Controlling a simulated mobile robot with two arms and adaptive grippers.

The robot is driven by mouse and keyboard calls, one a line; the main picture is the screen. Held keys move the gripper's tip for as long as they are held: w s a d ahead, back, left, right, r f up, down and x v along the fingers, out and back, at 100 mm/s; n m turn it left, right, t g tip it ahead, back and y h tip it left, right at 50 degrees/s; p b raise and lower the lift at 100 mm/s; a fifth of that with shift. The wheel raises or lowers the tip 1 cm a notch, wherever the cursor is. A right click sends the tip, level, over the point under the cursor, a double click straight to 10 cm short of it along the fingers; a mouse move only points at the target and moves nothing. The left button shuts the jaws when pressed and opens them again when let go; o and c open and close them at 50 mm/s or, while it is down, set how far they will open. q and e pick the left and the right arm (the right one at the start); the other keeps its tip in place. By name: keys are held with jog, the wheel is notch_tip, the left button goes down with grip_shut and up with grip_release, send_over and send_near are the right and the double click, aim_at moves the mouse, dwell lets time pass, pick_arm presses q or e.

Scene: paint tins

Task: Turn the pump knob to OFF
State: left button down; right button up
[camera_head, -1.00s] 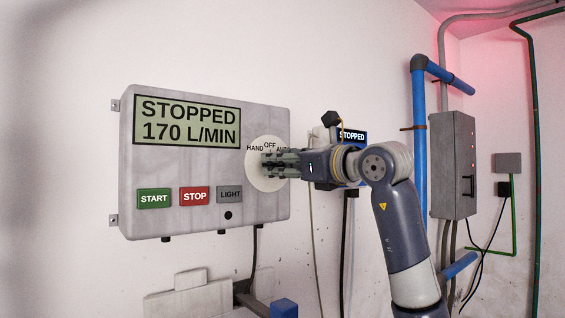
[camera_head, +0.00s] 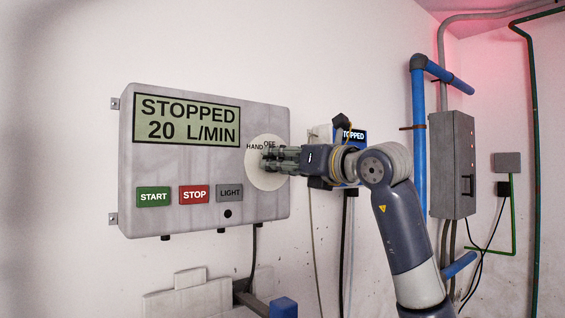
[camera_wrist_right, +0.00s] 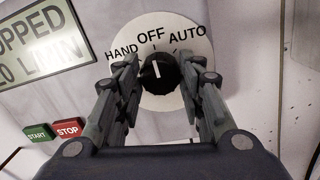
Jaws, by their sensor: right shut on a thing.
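The pump knob (camera_wrist_right: 160,74) is black, on a round white dial (camera_wrist_right: 182,28) marked HAND, OFF and AUTO. In the wrist view its white pointer line points up toward the OFF mark, leaning slightly left. My right gripper (camera_head: 267,159) is at the dial and shut on the knob, one finger on each side; it also shows in the wrist view (camera_wrist_right: 158,82). In the head view the gripper hides the knob and the AUTO label. The control box display (camera_head: 187,120) reads STOPPED, 20 L/MIN. My left gripper is in neither view.
START (camera_head: 154,197), STOP (camera_head: 194,195) and LIGHT (camera_head: 229,193) buttons sit along the lower part of the grey box (camera_head: 260,207). Behind my right arm are a small screen (camera_head: 355,135), a blue pipe (camera_head: 419,150) and a grey cabinet (camera_head: 443,180). Cables hang below the box.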

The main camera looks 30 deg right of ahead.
jog(key=o, duration=1.1)
jog(key=shift+c, duration=0.2)
jog(key=s+d, duration=0.1)
jog(key=s, duration=1.1)
jog(key=shift+d+f, duration=0.25)
jog(key=shift+f, duration=0.05)
